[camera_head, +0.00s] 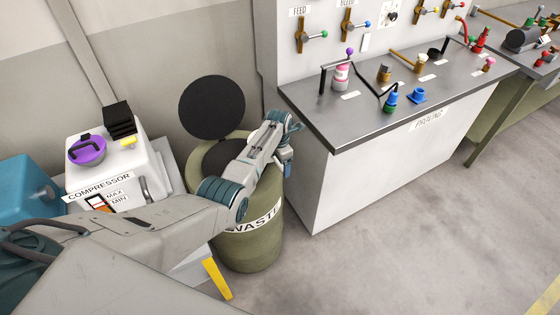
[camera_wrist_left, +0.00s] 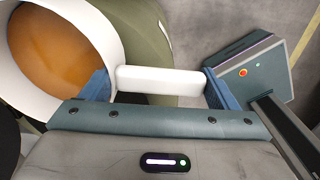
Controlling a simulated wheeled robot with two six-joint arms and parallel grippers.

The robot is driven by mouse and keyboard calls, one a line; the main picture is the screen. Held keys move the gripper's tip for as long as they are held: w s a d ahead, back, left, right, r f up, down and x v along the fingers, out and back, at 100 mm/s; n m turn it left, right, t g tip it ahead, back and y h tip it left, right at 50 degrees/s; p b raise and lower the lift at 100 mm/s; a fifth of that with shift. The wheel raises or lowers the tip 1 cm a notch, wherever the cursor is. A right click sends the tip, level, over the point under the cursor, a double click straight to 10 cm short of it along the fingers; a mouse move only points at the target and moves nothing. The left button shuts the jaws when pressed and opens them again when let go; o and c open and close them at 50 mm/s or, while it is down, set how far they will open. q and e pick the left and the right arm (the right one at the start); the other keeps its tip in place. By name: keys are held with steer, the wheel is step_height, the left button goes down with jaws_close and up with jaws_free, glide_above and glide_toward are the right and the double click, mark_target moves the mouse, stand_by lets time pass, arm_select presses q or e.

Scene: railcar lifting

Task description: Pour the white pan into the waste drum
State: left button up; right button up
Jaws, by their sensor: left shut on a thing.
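The olive waste drum (camera_head: 252,243) stands below my left arm in the head view, with its round dark lid (camera_head: 212,107) raised and its dark opening (camera_head: 222,155) partly covered by my arm. In the wrist view, my left gripper (camera_wrist_left: 160,88) is shut on the handle of the white pan (camera_wrist_left: 112,55). Brown contents (camera_wrist_left: 62,52) show inside the pan. The olive drum (camera_wrist_left: 150,45) shows behind the pan. In the head view, my left gripper (camera_head: 284,128) is over the drum's far right side, and my arm mostly hides the pan. My right gripper is not in view.
A white compressor (camera_head: 110,165) with a purple-topped item (camera_head: 87,149) stands left of the drum. A priming bench (camera_head: 400,100) with bottles and fittings stands close on the right. Open floor (camera_head: 400,250) lies in front of the bench.

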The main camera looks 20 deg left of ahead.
arm_select(q)
steer(key=shift+s+a+r+t+h+p, duration=0.5)
steer(key=shift+s+r+t+h+p, duration=0.15)
steer(key=shift+p, duration=0.9)
steer(key=shift+s+a+r+t, duration=0.15)
steer(key=shift+a+t, duration=0.05)
steer(key=shift+t, duration=0.15)
steer(key=shift+s+a+r+h+p, duration=0.1)
steer(key=shift+s+r+h+p, duration=0.1)
steer(key=shift+h+p, duration=0.15)
steer(key=shift+s+a+r+t+h, duration=0.3)
steer(key=shift+s+a+t+h, duration=0.25)
steer(key=shift+t, duration=0.2)
steer(key=shift+s+a+r+t+h, duration=0.3)
steer(key=shift+s+a+t+h, duration=0.2)
steer(key=shift+t, duration=0.25)
steer(key=shift+s+a+t+h+b, duration=0.1)
steer(key=shift+s+t+h+b, duration=0.1)
steer(key=shift+t+h+b, duration=0.15)
steer(key=shift+s+a+r+t+h+b, duration=0.25)
steer(key=shift+t+h+b, duration=0.45)
steer(key=shift+b, duration=1.55)
steer(key=shift+s+a+t+h+b, duration=0.25)
steer(key=shift+t+b, duration=0.3)
steer(key=shift+b, duration=1.8)
